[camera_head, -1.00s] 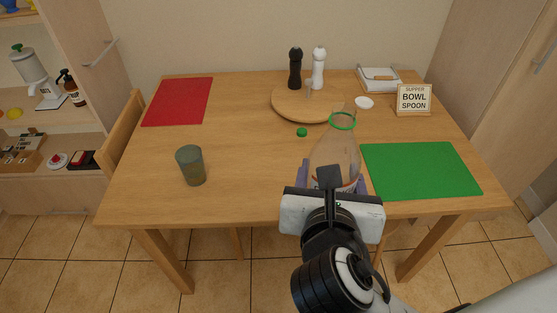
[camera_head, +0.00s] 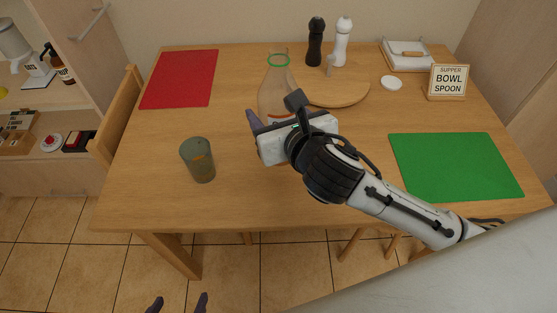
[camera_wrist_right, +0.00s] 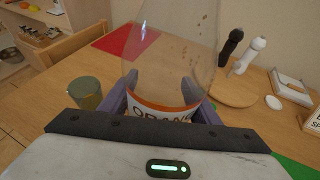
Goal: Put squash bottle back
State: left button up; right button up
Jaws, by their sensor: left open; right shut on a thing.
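The squash bottle (camera_head: 276,92) is clear with a green ring at its neck and stands roughly upright over the table's middle. Its orange and white label shows in the right wrist view (camera_wrist_right: 165,112). My right gripper (camera_wrist_right: 160,92) is shut around the bottle's lower part. Whether the bottle's base touches the table is hidden by the gripper. My left gripper (camera_head: 178,303) is open and empty, with its two purple fingertips low at the bottom edge of the head view, away from the bottle.
A grey-green glass (camera_head: 198,160) with something orange showing stands left of my right gripper. A round wooden board (camera_head: 345,93) is behind right, with black (camera_head: 315,42) and white (camera_head: 342,42) mills. A red mat (camera_head: 180,78) and a green mat (camera_head: 455,165) lie flat. A sign (camera_head: 447,82) stands at right.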

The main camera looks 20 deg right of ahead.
jog(key=w+d+f+n+y+b, duration=0.1)
jog(key=w+f+n+y, duration=0.15)
jog(key=w, duration=0.45)
pick_arm(q)
jog(key=shift+w+f+b, duration=0.2)
jog(key=shift+f+b, duration=0.3)
jog(key=shift+f, duration=0.25)
jog(key=shift+w+f+b, duration=0.15)
jog(key=shift+f+b, duration=0.3)
jog(key=shift+f, duration=0.3)
pick_arm(e)
jog(key=shift+g+y, duration=0.3)
jog(key=shift+y, duration=0.15)
jog(key=shift+w+d+f, duration=0.1)
jog(key=shift+d+f, duration=0.05)
jog(key=shift+f, duration=4.65)
jog(key=o, duration=0.9)
jog(key=shift+f, duration=0.2)
jog(key=shift+c, duration=0.2)
jog(key=o, duration=0.4)
jog(key=shift+o, duration=0.2)
jog(key=shift+r, duration=0.1)
pick_arm(q)
jog(key=shift+r+p, duration=0.25)
jog(key=shift+p, duration=0.05)
pick_arm(e)
jog(key=v, duration=1.2)
jog(key=shift+r, duration=0.1)
